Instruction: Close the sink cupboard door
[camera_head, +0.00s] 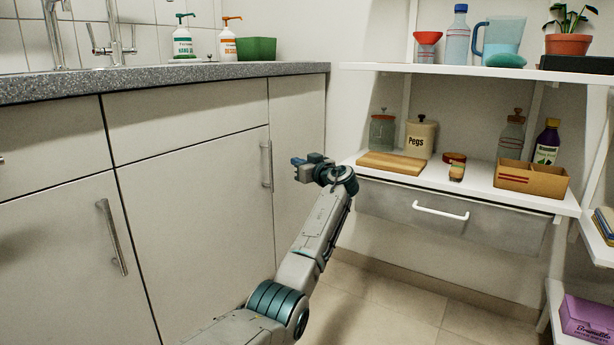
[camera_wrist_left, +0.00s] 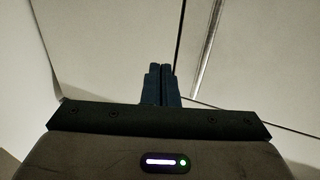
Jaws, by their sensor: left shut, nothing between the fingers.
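The grey cupboard door (camera_head: 200,205) below the worktop has an upright bar handle (camera_head: 266,165) near its right edge. It looks flush with the fronts around it; a small gap cannot be ruled out. My left gripper (camera_head: 297,162) is shut and empty, pointing left in front of the narrow panel (camera_head: 296,120) right of that door. Contact cannot be told. The left wrist view shows the shut fingers (camera_wrist_left: 161,70) beside a dark seam and the bar handle (camera_wrist_left: 208,45). My right gripper is out of view.
Another grey door (camera_head: 60,255) with a bar handle (camera_head: 112,237) is at the left. Speckled worktop (camera_head: 170,75) overhangs the fronts. White shelves (camera_head: 480,185) with jars and a drawer (camera_head: 450,220) stand right of my arm. The tiled floor (camera_head: 390,300) there is clear.

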